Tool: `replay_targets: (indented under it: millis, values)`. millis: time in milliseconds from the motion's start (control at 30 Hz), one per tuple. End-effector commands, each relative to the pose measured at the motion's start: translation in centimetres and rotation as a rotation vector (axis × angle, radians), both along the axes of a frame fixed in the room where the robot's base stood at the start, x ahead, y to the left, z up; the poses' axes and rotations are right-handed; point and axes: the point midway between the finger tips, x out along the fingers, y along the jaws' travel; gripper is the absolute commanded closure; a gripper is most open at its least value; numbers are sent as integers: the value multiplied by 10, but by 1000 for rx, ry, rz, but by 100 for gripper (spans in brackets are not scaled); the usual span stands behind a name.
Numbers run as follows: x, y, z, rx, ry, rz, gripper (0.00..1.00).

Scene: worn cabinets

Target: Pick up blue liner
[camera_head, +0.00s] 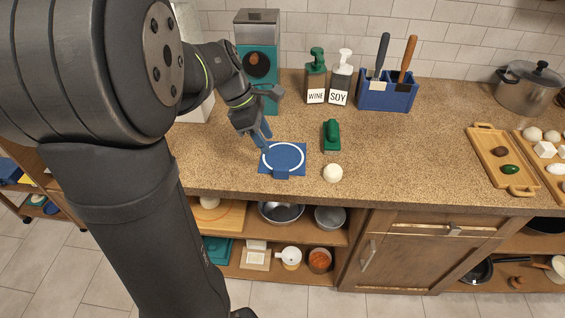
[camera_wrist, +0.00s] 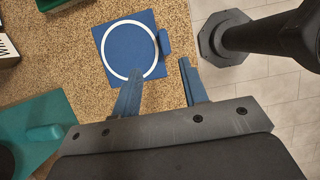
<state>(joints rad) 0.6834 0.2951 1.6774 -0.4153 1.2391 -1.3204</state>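The blue liner (camera_head: 283,158) is a flat blue square with a white ring and a small raised tab on its front edge. It lies on the speckled counter near the front edge. In the wrist view the liner (camera_wrist: 128,46) is at the top, with its tab (camera_wrist: 164,42) on the right side. My gripper (camera_head: 264,148) is above the liner's left side in the head view. In the wrist view its two blue fingers (camera_wrist: 161,72) are apart with nothing between them. The left fingertip overlaps the liner's lower edge in that picture.
A white ball (camera_head: 332,173) and a green-handled object (camera_head: 332,136) stand right of the liner. Behind are a teal machine (camera_head: 258,50), wine (camera_head: 316,75) and soy (camera_head: 341,78) bottles and a blue utensil holder (camera_head: 387,95). The right-centre counter is clear.

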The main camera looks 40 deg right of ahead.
Motion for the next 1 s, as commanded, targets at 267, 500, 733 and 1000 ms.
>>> replay_targets:
  millis: [267, 500, 733, 1000]
  values:
    - [-15, -14, -47, 2, 2, -2, 60]
    - [-20, -16, -62, 2, 1, -3, 60]
    - [-32, -21, -94, 3, 1, -3, 60]
    - [-34, -24, -103, 1, -2, -2, 60]
